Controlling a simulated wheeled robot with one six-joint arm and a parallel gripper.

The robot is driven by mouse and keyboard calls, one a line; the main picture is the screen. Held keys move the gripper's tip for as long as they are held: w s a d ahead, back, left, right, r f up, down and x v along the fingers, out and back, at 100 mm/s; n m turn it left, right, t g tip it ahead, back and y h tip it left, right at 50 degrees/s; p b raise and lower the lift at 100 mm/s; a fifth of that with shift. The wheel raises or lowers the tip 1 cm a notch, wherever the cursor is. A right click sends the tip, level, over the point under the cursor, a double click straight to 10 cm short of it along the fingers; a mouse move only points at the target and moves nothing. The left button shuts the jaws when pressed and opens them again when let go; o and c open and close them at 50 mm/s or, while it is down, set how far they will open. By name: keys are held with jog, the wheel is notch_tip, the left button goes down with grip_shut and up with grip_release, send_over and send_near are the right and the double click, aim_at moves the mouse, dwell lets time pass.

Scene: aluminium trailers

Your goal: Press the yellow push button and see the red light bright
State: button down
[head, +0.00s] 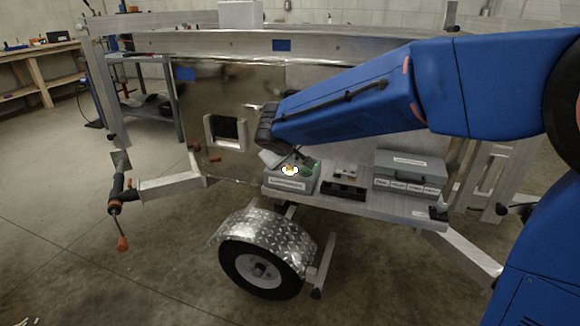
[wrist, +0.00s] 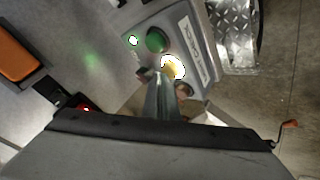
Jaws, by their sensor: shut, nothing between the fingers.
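The yellow push button (wrist: 173,67) glows bright yellow-white on a grey control box (wrist: 200,45), beside a green button (wrist: 157,40) and a small lit green lamp (wrist: 133,41). My gripper (wrist: 164,78) is shut and empty, its tip right at the yellow button's edge; I cannot tell whether it touches. A dull reddish round part (wrist: 184,90) shows beside the fingers, partly hidden. A small red glow (wrist: 85,107) shows on a black switch further left. In the head view the yellow button (head: 290,170) is bright on the box (head: 288,185), below my gripper (head: 287,158).
The box stands on a trailer shelf (head: 375,205). A black switch block (head: 345,190) and a grey case (head: 410,172) stand to its right. An orange part (wrist: 20,55) lies at left in the wrist view. A wheel with a metal fender (head: 262,230) is below.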

aim_at(289, 169)
jog(key=shift+r, duration=0.55)
jog(key=shift+r, duration=0.1)
jog(key=shift+r, duration=2.95)
jog(key=s+d+f+m+g, duration=0.1)
jog(key=s+d+m, duration=0.1)
jog(key=s+d, duration=0.75)
jog(key=s+d+f+m+g, duration=0.2)
jog(key=s+d, duration=0.5)
jog(key=d, duration=0.5)
jog(key=s+d+f+m, duration=0.1)
jog(key=s+d+f, duration=0.1)
jog(key=s, duration=0.4)
jog(key=s+d+f+m+g, duration=0.1)
jog(key=s+d+f, duration=0.1)
jog(key=s+f, duration=0.2)
jog(key=s+d+f+m+y, duration=0.1)
jog(key=s+d+f, duration=0.1)
jog(key=s, duration=0.8)
jog(key=shift+s+d+f, duration=0.15)
jog(key=shift+d+f, duration=0.1)
jog(key=shift+f, duration=0.25)
